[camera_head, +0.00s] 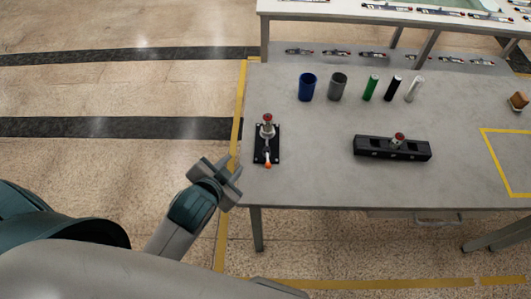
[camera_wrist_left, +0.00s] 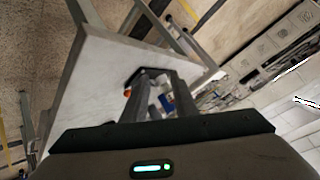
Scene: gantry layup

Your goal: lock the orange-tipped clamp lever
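The clamp stands on a black base plate (camera_head: 260,152) near the left edge of the grey table. It has a red-topped metal post, and its lever's orange tip (camera_head: 268,164) points toward the table's front. My left gripper (camera_head: 228,174) is just left of the clamp, beside the table's left edge, apart from the lever. In the left wrist view its two fingers (camera_wrist_left: 160,82) stand apart with nothing held. A small orange spot, likely the lever tip (camera_wrist_left: 127,92), shows beside one finger, which hides part of the clamp. My right gripper is not in view.
A black block fixture (camera_head: 375,150) with a red-topped part lies right of the clamp. A blue cup (camera_head: 307,88), a grey cup (camera_head: 338,88) and green, black and white cylinders stand behind. The grey table (camera_head: 310,180) is bare around the clamp.

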